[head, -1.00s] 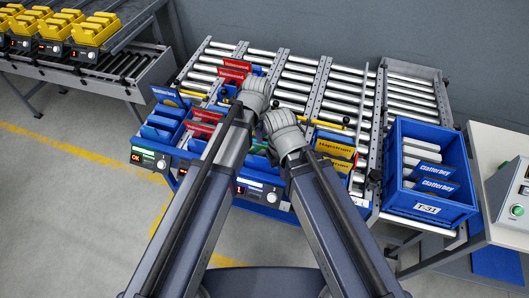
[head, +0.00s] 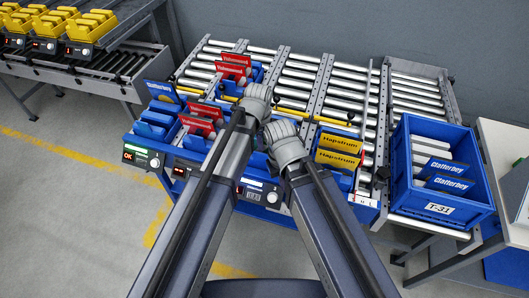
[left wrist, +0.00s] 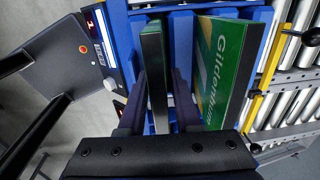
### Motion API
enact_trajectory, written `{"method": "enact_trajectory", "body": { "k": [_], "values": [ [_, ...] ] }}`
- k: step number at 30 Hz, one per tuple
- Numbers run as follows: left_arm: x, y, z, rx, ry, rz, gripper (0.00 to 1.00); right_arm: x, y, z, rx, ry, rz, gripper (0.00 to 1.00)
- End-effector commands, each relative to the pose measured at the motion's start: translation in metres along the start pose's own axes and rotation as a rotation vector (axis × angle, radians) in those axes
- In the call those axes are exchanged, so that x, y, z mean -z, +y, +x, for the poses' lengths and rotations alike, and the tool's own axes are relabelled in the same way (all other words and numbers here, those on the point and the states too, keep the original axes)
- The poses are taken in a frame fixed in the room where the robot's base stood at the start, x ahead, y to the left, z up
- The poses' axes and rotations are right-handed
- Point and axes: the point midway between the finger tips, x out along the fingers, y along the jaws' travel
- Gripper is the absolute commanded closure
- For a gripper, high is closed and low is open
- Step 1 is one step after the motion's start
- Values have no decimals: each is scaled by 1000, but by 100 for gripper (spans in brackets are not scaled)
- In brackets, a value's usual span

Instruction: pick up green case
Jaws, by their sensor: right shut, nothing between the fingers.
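Two green cases stand on edge in a blue compartment in the left wrist view. One is a thin green case (left wrist: 153,65) seen along its edge. The other green case (left wrist: 228,65) shows its broad face with the word "Gildenham", to the right. My left gripper (left wrist: 159,88) is open, with its dark fingers on either side of the thin case. A gap shows between that case and the right-hand finger. In the head view the left wrist hides the fingers and cases. My right gripper (head: 283,150) is shut, low over the blue bins, its fingers mostly hidden by its wrist.
Blue bins with red cases (head: 200,120), blue cases (head: 155,118) and yellow cases (head: 338,150) surround the grippers on a roller table (head: 300,68). A blue tote (head: 438,208) marked T-31 stands at the right.

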Motion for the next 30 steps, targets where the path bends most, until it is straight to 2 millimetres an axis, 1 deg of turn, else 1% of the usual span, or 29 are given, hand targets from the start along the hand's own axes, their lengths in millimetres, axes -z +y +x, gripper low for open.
{"method": "enact_trajectory", "body": {
  "k": [1, 4, 13, 21, 22, 30],
  "values": [
    [0, 0, 14, 0, 0, 0, 68, 1, -1, 14, 0, 0, 0, 100],
    [0, 0, 23, 0, 0, 0, 68, 1, -2, 23, 0, 0, 0, 100],
    [0, 0, 23, 0, 0, 0, 68, 1, -2, 22, 0, 0, 0, 100],
    [0, 0, 23, 0, 0, 0, 98, 1, -2, 23, 0, 0, 0, 100],
    [0, 0, 23, 0, 0, 0, 100, 1, -2, 23, 0, 0, 0, 100],
    [0, 0, 23, 0, 0, 0, 100, 1, -2, 23, 0, 0, 0, 100]
  ]
}}
